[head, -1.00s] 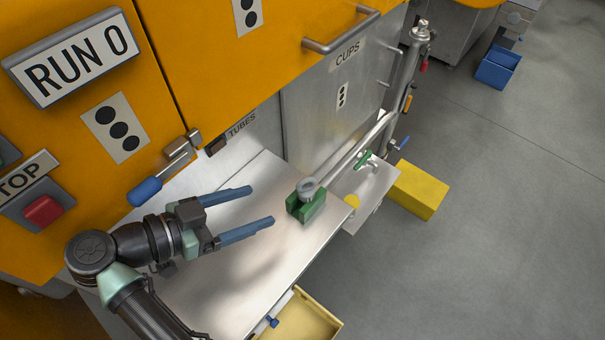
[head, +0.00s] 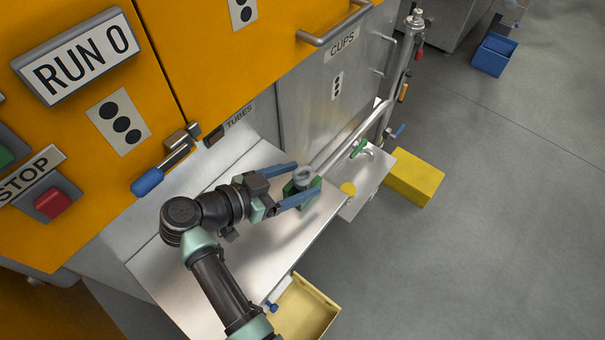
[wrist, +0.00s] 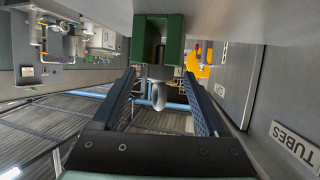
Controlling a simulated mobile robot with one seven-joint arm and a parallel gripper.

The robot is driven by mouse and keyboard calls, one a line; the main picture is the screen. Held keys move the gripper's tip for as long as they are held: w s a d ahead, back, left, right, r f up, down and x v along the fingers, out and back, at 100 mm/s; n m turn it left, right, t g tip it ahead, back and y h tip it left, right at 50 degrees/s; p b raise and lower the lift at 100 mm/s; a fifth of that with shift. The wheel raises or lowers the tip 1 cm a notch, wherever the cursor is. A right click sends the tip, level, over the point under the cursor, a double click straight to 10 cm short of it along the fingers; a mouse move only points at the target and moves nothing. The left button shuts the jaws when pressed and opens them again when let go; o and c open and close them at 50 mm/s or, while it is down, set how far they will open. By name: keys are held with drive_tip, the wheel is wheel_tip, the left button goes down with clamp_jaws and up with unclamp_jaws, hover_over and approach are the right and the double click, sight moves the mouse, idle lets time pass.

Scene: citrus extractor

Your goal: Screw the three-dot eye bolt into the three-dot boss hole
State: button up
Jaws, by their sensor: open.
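The grey eye bolt (head: 304,173) stands in a green holder block (head: 291,188) on the metal shelf, its ring uppermost. My gripper (head: 307,175) is open, with its blue fingers reaching along both sides of the bolt and holder. In the wrist view, the bolt's ring (wrist: 159,97) lies between the two spread fingers, apart from both, with the green block (wrist: 157,40) just past the fingertips. No dots on the bolt can be made out. I cannot pick out the three-dot boss hole in either view.
A handled latch (head: 165,170) juts out above the shelf (head: 185,275). A yellow tray (head: 305,310) sits below the shelf's front edge.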

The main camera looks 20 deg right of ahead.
clamp_jaws()
drive_tip(key=shift+r, duration=0.15)
idle(0.4)
